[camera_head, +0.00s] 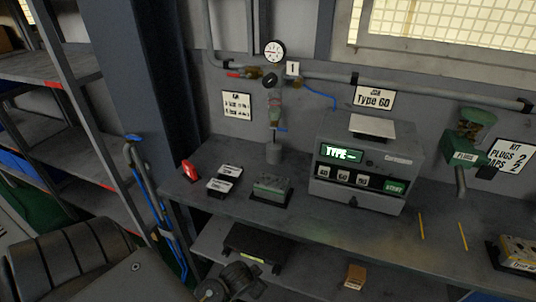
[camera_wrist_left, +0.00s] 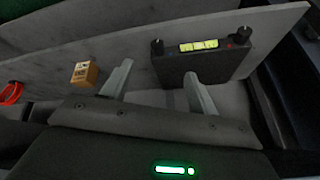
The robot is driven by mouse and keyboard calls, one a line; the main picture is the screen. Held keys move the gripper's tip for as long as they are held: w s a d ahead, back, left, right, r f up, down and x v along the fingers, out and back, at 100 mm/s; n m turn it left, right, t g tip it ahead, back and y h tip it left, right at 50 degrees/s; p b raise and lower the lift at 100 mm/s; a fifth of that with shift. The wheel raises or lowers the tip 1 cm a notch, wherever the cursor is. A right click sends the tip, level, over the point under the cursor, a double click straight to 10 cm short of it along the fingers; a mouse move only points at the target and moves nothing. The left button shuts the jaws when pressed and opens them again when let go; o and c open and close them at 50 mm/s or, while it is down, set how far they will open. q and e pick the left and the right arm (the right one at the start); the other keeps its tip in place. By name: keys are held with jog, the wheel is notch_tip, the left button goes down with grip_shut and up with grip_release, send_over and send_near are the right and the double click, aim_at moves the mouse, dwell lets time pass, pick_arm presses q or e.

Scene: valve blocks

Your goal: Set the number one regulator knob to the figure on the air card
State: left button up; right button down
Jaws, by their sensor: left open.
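The number one regulator hangs on the wall pipe at the upper middle in the head view, beside a white tag (camera_head: 292,68) marked 1. Its dark knob (camera_head: 270,80) sits below a round white gauge (camera_head: 275,51); the needle reading is too small to tell. The white air card (camera_head: 237,105) is on the wall to the lower left; its figures are too small to read surely. My left gripper (camera_wrist_left: 157,70) shows in its wrist view, open and empty, over the lower shelf and away from the knob. My right gripper is not in view.
A bench (camera_head: 310,222) carries a grey tester box (camera_head: 360,200), a green block (camera_head: 271,188), a red item (camera_head: 190,171) and small labelled plates. A JOB card (camera_head: 374,97) reads Type 60. The lower shelf holds a black box (camera_head: 252,246) and a small carton (camera_head: 355,277).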

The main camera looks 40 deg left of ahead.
pick_arm(q)
notch_tip(320, 180, up, 14)
jog(key=w+a+t, duration=0.1)
jog(key=w+t, duration=0.1)
jog(key=w, duration=0.1)
jog(key=n+t+y+p, duration=0.1)
jog(key=n+t+y, duration=0.4)
jog(key=t, duration=0.5)
send_near(268, 82)
jog(key=p+x, duration=0.3)
jog(key=x, duration=0.6)
jog(key=shift+s+r, duration=0.1)
jog(key=shift+r, duration=0.05)
jog(key=shift+w+a+p, duration=0.2)
jog(key=shift+w+p, duration=0.2)
jog(key=shift+w, duration=0.2)
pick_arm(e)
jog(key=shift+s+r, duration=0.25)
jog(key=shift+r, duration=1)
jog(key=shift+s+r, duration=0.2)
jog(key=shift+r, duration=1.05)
pick_arm(q)
jog(key=shift+c, duration=0.3)
jog(key=c, duration=0.9)
